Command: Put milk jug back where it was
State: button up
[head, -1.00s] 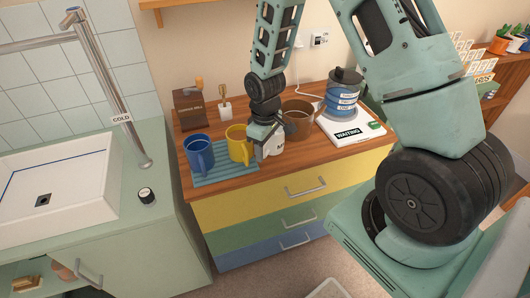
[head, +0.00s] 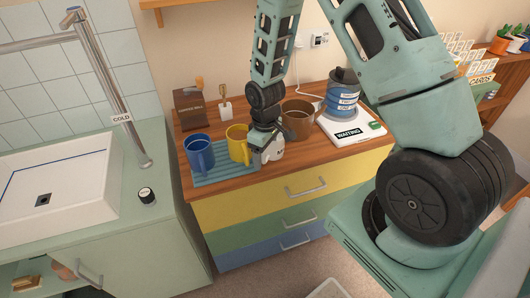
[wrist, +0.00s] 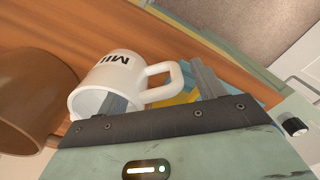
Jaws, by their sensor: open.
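The milk jug (head: 275,151) is white, with a dark label partly readable as "MI" in the wrist view (wrist: 112,76). It is at the wooden counter top, right of the yellow mug (head: 238,146) and in front of the brown pot (head: 298,119). My gripper (head: 261,151) hides part of it in the head view. In the wrist view my gripper (wrist: 157,84) is open: one finger reaches into the jug's mouth, the other is beyond the handle. The handle lies between the fingers. The jug's base is hard to make out.
A blue mug (head: 199,153) and the yellow mug stand on a blue ribbed mat (head: 213,177) to the left. A white scale (head: 349,130) with a blue-labelled canister (head: 342,96) is at right. The counter's front strip is mostly clear.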

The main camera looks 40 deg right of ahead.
notch_tip(320, 180, up, 12)
jog(key=s+a+r+n, duration=0.1)
jog(key=s+a+r, duration=0.4)
jog(key=a, duration=0.5)
jog(key=s+a+r+n, duration=0.1)
jog(key=s+a+r, duration=0.1)
jog(key=s+a, duration=0.3)
jog(key=s+a+r, duration=0.3)
jog(key=s+a, duration=0.2)
jog(key=s, duration=0.7)
jog(key=shift+s+r+n+y, duration=0.3)
jog(key=shift+s+r+n, duration=0.05)
jog(key=shift+n, duration=0.05)
jog(key=shift+a, duration=0.1)
notch_tip(320, 180, up, 3)
jog(key=p, duration=0.2)
jog(key=shift+f+p, duration=0.2)
jog(key=shift+p, duration=0.1)
